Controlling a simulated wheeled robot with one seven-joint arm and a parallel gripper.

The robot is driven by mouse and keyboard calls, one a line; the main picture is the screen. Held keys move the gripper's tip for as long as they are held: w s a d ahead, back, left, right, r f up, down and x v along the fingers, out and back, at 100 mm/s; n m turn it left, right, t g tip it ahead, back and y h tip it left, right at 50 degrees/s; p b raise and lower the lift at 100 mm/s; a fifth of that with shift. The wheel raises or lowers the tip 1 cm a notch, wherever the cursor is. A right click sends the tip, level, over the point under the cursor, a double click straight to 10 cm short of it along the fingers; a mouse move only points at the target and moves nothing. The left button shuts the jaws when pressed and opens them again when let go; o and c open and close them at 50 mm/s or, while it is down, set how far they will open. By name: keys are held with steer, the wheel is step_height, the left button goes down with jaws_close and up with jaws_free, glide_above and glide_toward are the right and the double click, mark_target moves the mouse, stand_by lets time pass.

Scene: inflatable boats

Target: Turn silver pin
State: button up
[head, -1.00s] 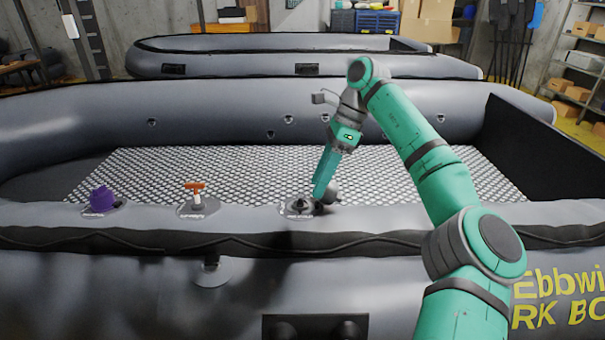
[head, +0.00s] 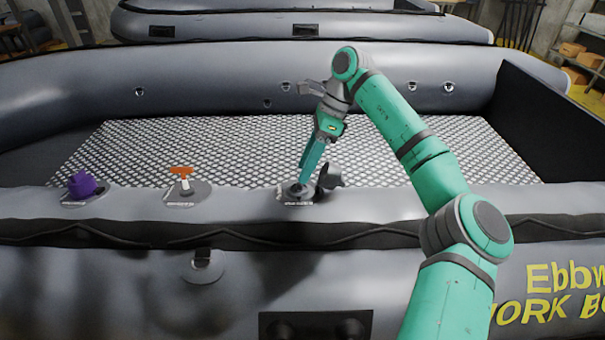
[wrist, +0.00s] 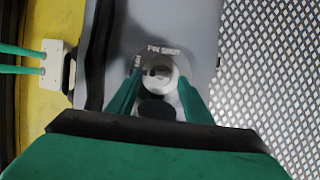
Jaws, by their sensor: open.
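The valve (head: 299,194) on the near tube has a round plate. In the wrist view its pale ring surrounds the silver pin (wrist: 158,72) in the middle, and lettering on the plate reads "PIN SHUT". A dark cap (head: 331,178) stands open to the right of the valve in the head view. My gripper (head: 302,181) points down at the valve. In the wrist view my gripper (wrist: 160,80) is open, with one finger on each side of the pin. I cannot tell whether the fingers touch the plate. In the head view the gripper hides the pin.
A purple cap (head: 82,184) and an orange T-handle (head: 181,172) sit on the same tube to the left. The patterned deck (head: 230,150) behind is clear. A white fitting with two green hoses (wrist: 58,68) shows left in the wrist view.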

mark_target(299, 184)
steer(key=shift+x, duration=1.6)
steer(key=c, duration=1.1)
steer(key=shift+o, duration=0.2)
